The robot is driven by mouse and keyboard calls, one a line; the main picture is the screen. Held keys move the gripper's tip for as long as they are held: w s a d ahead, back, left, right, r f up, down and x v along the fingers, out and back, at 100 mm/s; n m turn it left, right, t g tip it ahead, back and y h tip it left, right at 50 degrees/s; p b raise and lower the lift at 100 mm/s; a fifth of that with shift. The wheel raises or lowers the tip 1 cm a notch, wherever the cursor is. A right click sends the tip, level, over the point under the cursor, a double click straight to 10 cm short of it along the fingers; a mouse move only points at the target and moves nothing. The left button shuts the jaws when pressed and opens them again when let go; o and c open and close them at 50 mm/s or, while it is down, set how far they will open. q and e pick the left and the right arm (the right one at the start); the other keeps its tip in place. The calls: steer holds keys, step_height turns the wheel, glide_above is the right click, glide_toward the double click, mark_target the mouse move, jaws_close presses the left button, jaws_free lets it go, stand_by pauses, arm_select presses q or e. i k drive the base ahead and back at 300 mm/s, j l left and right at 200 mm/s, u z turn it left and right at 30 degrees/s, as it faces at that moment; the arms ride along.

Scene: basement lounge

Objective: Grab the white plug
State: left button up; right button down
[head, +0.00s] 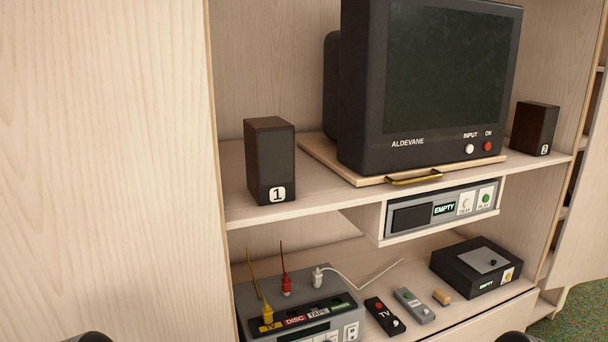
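The white plug (318,278) stands upright at the back right of the top of a grey switch box (245,297) on the lower shelf. A thin white cable runs from it to the right over the shelf. I cannot tell if it sits in a socket. A red plug (286,285) with a red wire stands left of it, and a yellow plug (267,312) with a yellow wire stands nearer the front, by the labels. No gripper fingers show; only dark rounded parts, probably mine, show at the bottom edge, far from the plug.
Right of the box lie a black TV remote (384,317), a grey remote (414,305), a small tan block (441,297) and a black player (476,265). The upper shelf (325,199) overhangs, with a television (440,75), two speakers and a deck (442,208) slung beneath.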

mark_target(317, 275)
steer(key=i+l+z, duration=0.25)
steer(key=i+l, duration=0.25)
steer(key=l, duration=0.25)
steer(key=i+l+z, duration=0.25)
steer(key=i+l, duration=0.35)
